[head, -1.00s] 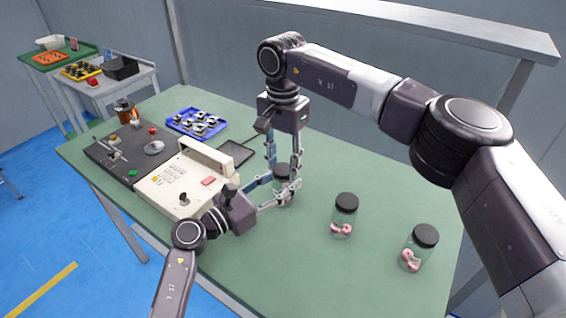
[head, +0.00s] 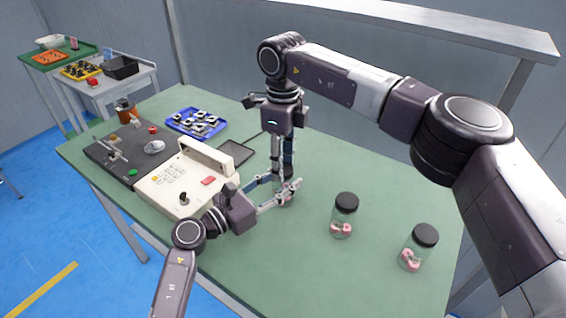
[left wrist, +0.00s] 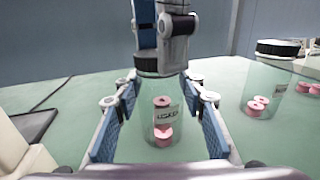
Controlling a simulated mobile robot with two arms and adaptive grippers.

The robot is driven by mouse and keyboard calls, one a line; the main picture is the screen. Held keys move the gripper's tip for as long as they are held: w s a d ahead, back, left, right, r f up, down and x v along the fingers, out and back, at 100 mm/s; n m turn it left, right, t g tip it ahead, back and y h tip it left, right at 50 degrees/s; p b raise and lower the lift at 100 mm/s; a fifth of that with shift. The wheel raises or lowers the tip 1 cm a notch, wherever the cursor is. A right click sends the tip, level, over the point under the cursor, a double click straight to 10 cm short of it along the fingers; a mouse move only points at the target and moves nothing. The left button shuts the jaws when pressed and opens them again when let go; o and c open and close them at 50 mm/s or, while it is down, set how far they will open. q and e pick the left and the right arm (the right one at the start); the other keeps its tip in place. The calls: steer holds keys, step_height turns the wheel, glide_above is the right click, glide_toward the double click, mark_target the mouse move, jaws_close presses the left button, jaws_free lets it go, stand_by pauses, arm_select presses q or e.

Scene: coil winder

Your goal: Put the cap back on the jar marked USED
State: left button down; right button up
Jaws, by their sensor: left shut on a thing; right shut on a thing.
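The clear jar with a USED label (left wrist: 165,120) and pink spools inside stands upright on the green table in the left wrist view. My left gripper (head: 284,193) is shut around its sides; its blue-padded fingers (left wrist: 161,128) flank the jar. My right gripper (head: 283,170) points straight down over the jar, and its fingers (left wrist: 165,52) are at the jar's mouth. The dark cap (left wrist: 150,65) shows between them at the top of the jar, partly hidden. Whether it is fully seated cannot be told. In the head view the grippers hide most of the jar.
Two other capped jars, a middle one (head: 343,215) and a right one (head: 418,248), stand to the right. The winder (head: 185,180), a blue tray (head: 170,124) and a dark tray (head: 240,152) are at the left. The table's front right is clear.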

steer(key=m, duration=0.7)
steer(key=shift+m, duration=0.3)
steer(key=m, duration=0.5)
steer(key=shift+m, duration=0.4)
steer(key=o, duration=1.4)
step_height(320, 180, up, 12)
arm_select(q)
steer(key=c, duration=1.2)
jaws_free()
steer(key=shift+o, duration=0.2)
